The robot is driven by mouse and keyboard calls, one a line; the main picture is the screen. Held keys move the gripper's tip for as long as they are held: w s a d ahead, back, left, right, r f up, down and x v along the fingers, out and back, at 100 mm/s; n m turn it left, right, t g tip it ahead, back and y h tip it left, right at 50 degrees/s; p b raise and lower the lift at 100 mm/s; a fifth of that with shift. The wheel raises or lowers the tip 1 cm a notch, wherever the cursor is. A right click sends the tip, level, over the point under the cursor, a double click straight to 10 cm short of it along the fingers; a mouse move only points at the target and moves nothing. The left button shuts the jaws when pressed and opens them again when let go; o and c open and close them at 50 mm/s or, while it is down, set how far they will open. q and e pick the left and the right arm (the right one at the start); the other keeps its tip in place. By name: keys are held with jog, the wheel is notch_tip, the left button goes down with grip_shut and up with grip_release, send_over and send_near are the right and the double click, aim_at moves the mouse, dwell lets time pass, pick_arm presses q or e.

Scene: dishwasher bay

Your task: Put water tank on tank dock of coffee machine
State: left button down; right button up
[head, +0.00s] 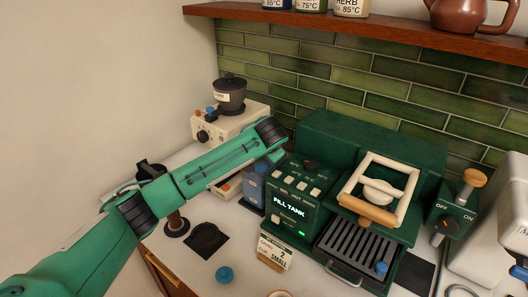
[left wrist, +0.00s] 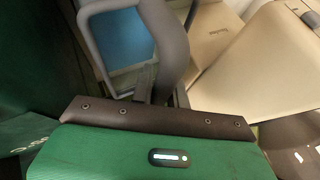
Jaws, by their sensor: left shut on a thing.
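The green coffee machine (head: 375,150) stands against the tiled wall, its display reading "FILL TANK". The bluish water tank (head: 253,188) is upright close to the machine's left side, partly covered by my arm. In the left wrist view, the tank's blue face (left wrist: 122,40) shows inside a grey frame, with a grey curved handle beside it. My left gripper (left wrist: 163,92) is shut on that grey handle. In the head view its fingers are hidden behind my arm. The tank dock is hidden, so I cannot tell whether the tank rests on it. My right gripper is not in view.
A cream grinder (head: 230,125) with a dark hopper stands behind my arm. In front are a black mat (head: 206,238), a blue knob-like piece (head: 225,274) and a "SMALL" card (head: 274,252). A dark piece on a round base (head: 177,228) stands left. A wooden shelf (head: 375,25) runs above.

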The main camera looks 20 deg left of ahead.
pick_arm(q)
jog(key=shift+f, duration=0.5)
dwell(1.0)
